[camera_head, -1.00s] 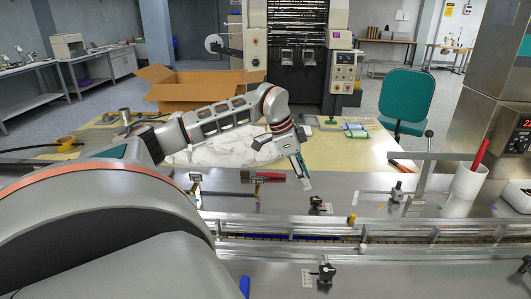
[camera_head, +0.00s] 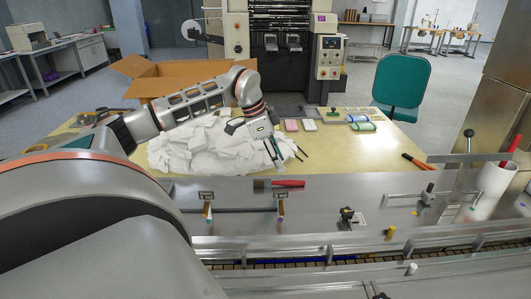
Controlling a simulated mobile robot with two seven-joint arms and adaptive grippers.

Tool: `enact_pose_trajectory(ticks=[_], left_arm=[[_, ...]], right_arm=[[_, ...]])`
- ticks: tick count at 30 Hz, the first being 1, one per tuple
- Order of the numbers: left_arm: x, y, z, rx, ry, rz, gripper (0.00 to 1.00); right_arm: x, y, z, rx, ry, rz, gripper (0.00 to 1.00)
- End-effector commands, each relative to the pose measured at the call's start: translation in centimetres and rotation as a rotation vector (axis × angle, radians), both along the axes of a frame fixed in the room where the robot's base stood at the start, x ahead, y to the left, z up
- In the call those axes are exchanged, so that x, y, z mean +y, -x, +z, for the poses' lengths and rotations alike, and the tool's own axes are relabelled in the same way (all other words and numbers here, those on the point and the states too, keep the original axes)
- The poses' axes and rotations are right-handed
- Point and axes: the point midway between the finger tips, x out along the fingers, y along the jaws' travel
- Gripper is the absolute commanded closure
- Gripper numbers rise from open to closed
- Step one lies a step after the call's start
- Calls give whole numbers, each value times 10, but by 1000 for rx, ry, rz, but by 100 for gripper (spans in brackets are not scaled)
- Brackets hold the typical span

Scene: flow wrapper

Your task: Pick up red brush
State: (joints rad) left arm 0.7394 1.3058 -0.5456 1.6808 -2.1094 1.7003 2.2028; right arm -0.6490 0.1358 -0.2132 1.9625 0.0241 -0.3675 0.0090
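The red brush (camera_head: 287,184) lies flat on the metal machine top in front of the yellow table. Its red handle points right and its brown head points left. My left gripper (camera_head: 279,162) hangs fingers down above and just behind the brush, apart from it, near the right edge of a white pile. Its fingers are small and dark here, so I cannot tell how far apart they are. I see nothing held in it. My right gripper is not in view.
A white crumpled pile (camera_head: 200,148) and an open cardboard box (camera_head: 170,82) are behind. A white cylinder (camera_head: 490,188) stands at right with a red item in it. A rail (camera_head: 350,246) crosses the front. A teal chair (camera_head: 401,82) is beyond the table.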

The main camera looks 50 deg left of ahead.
Motion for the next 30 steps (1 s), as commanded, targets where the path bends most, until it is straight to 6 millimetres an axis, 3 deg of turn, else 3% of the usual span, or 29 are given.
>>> enact_pose_trajectory(ticks=[8,24,30], left_arm=[[-2,-2,-6,1,1,-1,68],[-20,-11,-66,0,2,-1,68],[-22,-14,-75,-1,1,0,68]], right_arm=[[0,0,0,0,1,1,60],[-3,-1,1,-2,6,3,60],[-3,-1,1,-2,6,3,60]])
